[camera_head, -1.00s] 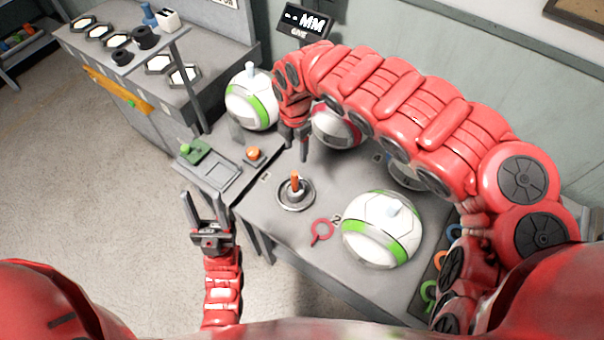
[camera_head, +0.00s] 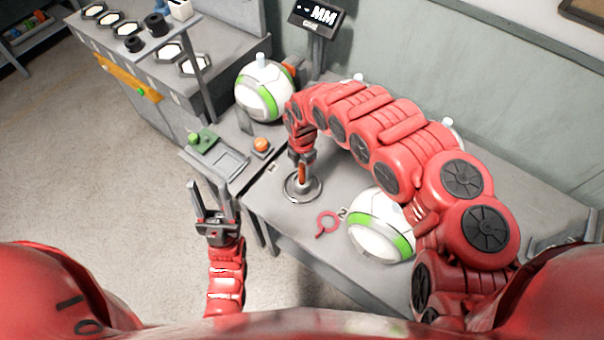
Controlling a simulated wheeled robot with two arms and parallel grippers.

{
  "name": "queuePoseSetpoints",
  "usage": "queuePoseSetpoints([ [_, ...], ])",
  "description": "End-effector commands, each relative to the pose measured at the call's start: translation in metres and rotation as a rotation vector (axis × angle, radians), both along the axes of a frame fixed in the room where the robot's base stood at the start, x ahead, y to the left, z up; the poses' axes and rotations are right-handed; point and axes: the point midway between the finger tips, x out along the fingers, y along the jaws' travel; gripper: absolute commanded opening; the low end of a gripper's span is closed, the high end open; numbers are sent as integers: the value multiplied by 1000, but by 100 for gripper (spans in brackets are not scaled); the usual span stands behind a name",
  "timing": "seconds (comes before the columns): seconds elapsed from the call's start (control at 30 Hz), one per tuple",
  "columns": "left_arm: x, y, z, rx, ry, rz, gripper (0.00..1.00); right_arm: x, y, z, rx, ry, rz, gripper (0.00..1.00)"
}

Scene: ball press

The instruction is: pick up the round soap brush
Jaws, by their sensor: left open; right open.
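The round soap brush, as I take it, is the round grey piece (camera_head: 302,190) with an upright orange handle, standing on the grey table. My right gripper (camera_head: 302,172) reaches down from above, with its open fingers at the orange handle. The arm and fingers hide part of the handle, and I cannot tell whether they touch it. My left gripper (camera_head: 213,190) is open and empty, pointing up in front of the table's left end.
A red ring tool (camera_head: 327,223) lies near the brush. A green-knobbed part (camera_head: 202,142) and an orange button (camera_head: 262,146) are at the left.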

Motion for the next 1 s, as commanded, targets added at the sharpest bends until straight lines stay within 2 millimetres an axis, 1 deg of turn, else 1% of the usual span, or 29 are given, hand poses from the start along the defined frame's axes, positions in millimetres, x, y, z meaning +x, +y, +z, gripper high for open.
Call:
queuePoseSetpoints([
  [0.03,0,0,6,0,0,0,50,-2,2,-4,2,2,0,62],
  [0.13,0,0,12,0,0,0,50,-3,2,-17,2,2,0,62],
  [0.3,0,0,13,0,0,0,50,-1,3,-32,5,-1,-1,62],
  [0.47,0,0,14,0,0,0,50,-1,1,-38,0,-3,0,62],
  [0.67,0,0,13,0,0,0,50,-1,0,-38,0,-3,0,62],
  [0.8,0,0,13,0,0,0,50,-1,1,-38,0,-3,0,36],
  [0.97,0,0,13,0,0,0,50,-1,1,-38,0,-2,-1,8],
  [1.0,0,0,13,0,0,0,50,-1,1,-38,0,-2,0,0],
])
